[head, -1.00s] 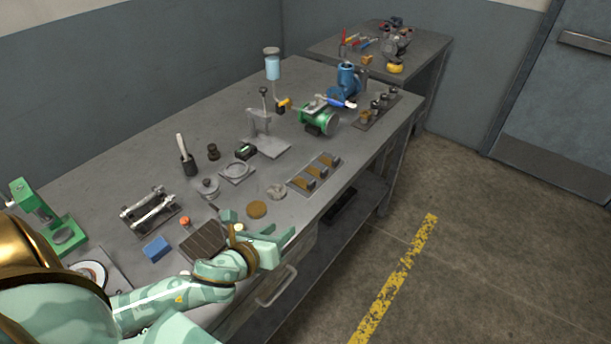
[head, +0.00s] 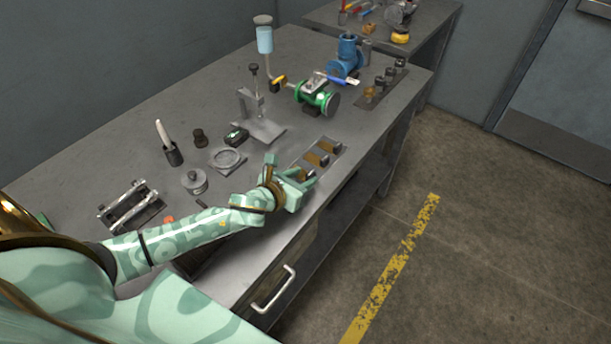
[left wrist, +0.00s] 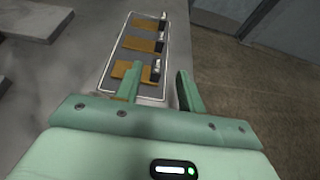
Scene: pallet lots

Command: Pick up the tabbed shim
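A grey tray (left wrist: 111,60) in the left wrist view holds three brown-gold flat pieces: a near one (left wrist: 125,70), a middle one (left wrist: 137,43) and a far one (left wrist: 146,22). Each has a dark part and a small bright upright bit at its right end. They look like shims; I cannot tell which is the tabbed one. My left gripper (left wrist: 158,84) is open and empty, its fingers pointing at the near piece. In the head view my left gripper (head: 291,175) is at the near end of the tray (head: 341,151) and partly hides it. My right gripper is not in view.
A grey press stand (head: 262,128), a ring on a square plate (head: 227,159) and a lidded round pot (head: 194,181) stand left of the tray. A green valve (head: 315,97) and a blue pump (head: 346,58) stand beyond it. The bench edge runs close on the right.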

